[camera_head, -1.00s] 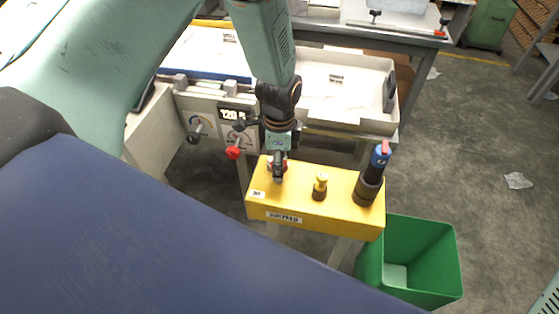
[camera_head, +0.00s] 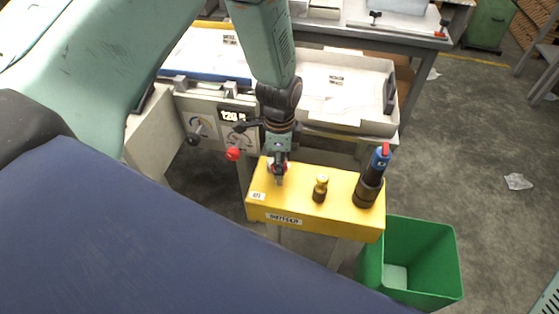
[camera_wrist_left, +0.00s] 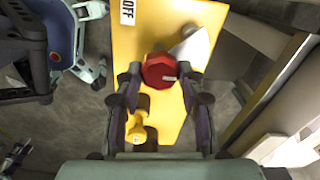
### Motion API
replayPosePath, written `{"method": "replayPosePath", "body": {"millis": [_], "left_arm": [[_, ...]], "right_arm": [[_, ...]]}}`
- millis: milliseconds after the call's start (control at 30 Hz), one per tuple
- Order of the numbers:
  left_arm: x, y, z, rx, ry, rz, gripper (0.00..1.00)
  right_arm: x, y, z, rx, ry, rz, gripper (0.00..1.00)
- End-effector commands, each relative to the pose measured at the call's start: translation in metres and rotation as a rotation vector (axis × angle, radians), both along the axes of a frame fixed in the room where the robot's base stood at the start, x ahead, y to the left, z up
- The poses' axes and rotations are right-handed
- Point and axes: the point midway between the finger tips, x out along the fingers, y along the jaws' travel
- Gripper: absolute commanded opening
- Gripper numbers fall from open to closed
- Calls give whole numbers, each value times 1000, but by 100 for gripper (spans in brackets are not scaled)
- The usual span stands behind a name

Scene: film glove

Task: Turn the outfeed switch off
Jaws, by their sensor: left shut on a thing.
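The yellow switch box (camera_head: 313,205) stands in the middle of the head view, with a front label and a small white label at its left end. In the left wrist view a label on the box (camera_wrist_left: 153,35) reads OFF (camera_wrist_left: 127,11). A red knob (camera_wrist_left: 160,71) sits on the box between my left fingers. My left gripper (camera_head: 279,178) reaches down from above onto the box's left end and is shut on the red knob, hiding most of it in the head view. My right gripper is not in view.
A small yellow knob (camera_head: 320,188) and a tall black post with a blue and red top (camera_head: 373,175) stand on the box, right of my gripper. A red-ended lever (camera_head: 233,154) sticks out close left. A green bin (camera_head: 433,252) stands at the right.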

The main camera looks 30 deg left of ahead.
Motion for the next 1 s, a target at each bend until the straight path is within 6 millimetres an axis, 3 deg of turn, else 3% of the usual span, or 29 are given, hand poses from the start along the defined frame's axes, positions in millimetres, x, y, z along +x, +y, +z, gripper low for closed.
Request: {"method": "replayPosePath", "body": {"millis": [367,1000], "left_arm": [[-2,0,1,-1,4,212,7],[-2,0,0,0,5,819,7]], "right_arm": [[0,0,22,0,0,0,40],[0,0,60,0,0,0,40]]}}
